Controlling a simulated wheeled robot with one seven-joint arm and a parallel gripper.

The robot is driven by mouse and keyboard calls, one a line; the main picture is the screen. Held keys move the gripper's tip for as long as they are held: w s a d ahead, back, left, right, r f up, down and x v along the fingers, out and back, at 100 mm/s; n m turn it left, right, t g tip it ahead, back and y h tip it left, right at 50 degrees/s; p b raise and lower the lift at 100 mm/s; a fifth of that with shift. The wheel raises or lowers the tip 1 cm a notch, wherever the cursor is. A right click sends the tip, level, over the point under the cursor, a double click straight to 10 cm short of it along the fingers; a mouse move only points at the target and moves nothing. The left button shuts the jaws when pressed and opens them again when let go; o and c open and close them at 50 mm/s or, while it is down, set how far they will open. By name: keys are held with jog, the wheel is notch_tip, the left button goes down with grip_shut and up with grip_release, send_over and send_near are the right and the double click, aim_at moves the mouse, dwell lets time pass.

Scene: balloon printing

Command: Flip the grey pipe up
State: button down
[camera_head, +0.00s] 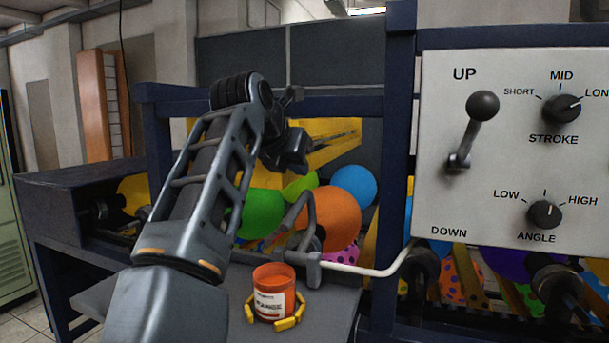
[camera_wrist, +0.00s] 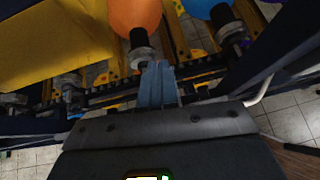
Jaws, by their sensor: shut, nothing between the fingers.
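The grey pipe (camera_head: 294,213) is a bent grey piece in the head view. It stands in front of the orange balloon (camera_head: 336,215), above a grey bracket (camera_head: 313,268) that joins a white pipe (camera_head: 365,270). My gripper (camera_wrist: 157,69) is shut and empty; its fingertips point toward the machine below the orange balloon. In the head view its dark body is above and behind the grey pipe, apart from it in the picture, and its fingertips cannot be made out. I cannot make out the grey pipe in the wrist view.
An orange can (camera_head: 271,292) with yellow pieces around its base stands on the grey shelf (camera_head: 330,320). A control panel (camera_head: 515,225) is at right, its lever (camera_head: 470,133) raised toward UP. Blue frame posts and several balloons crowd the space around my arm.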

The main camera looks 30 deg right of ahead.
jog(key=v, duration=0.3)
jog(key=shift+s+a+r, duration=0.1)
jog(key=shift+a+r, duration=0.1)
dwell(0.4)
